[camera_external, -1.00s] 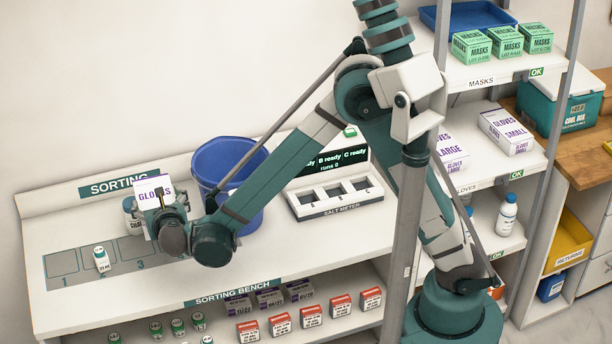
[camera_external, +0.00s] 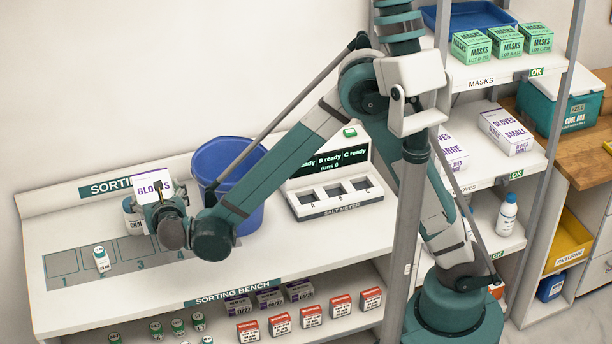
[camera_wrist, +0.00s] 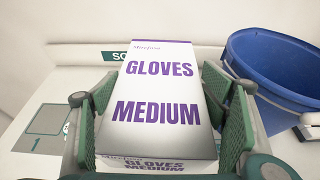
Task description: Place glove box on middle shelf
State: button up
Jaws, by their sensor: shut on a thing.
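The glove box (camera_wrist: 156,85) is white with purple lettering, "GLOVES MEDIUM", and fills the middle of the wrist view. In the external view the glove box (camera_external: 152,184) is partly hidden behind my gripper (camera_external: 168,212), above the sorting bench. My gripper is shut on the box, with green finger pads against its left and right sides in the wrist view. The middle shelf (camera_external: 472,172), labelled GLOVES, stands at the right. It holds a GLOVES LARGE box (camera_external: 452,150) and a GLOVES SMALL box (camera_external: 506,131). My arm partly hides the shelf's left part.
A blue bin (camera_external: 222,160) stands just right of my gripper. A salt meter (camera_external: 335,195) sits further right on the bench. A white bottle (camera_external: 102,259) stands at the bench's left. A grey rack post (camera_external: 407,225) rises between bench and shelves. Green MASKS boxes (camera_external: 506,41) occupy the top shelf.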

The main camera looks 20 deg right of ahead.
aim_at(151, 178)
jog(key=shift+w+a+r, duration=0.1)
jog(key=shift+w+r, duration=0.1)
jog(key=shift+w, duration=0.25)
jog(key=shift+n+y, duration=0.5)
jog(key=shift+y, duration=0.1)
jog(key=w+r, duration=0.1)
jog(key=w, duration=0.1)
jog(key=w+r, duration=0.1)
jog(key=w, duration=0.1)
jog(key=w+r+b, duration=0.1)
jog(key=shift+w+a, duration=0.35)
jog(key=shift+w, duration=0.05)
jog(key=shift+w+d+r+n+y, duration=0.2)
jog(key=shift+w+d+r+y, duration=0.1)
jog(key=shift+w+r, duration=0.2)
jog(key=shift+w+d+r+n+y, duration=0.25)
jog(key=shift+w+r, duration=0.1)
jog(key=shift+w, duration=0.15)
jog(key=s+d+r+n+g+y, duration=0.1)
jog(key=s+d+r+n+y, duration=0.1)
jog(key=d+r, duration=0.4)
jog(key=s+d+r+n+g+y+p, duration=0.1)
jog(key=s+d+r+n+g+y, duration=0.1)
jog(key=d+r+n+y, duration=0.2)
jog(key=shift+d+r+y, duration=0.35)
jog(key=shift+d+r, duration=1.25)
jog(key=shift+d, duration=0.5)
jog(key=shift+a+f, duration=0.1)
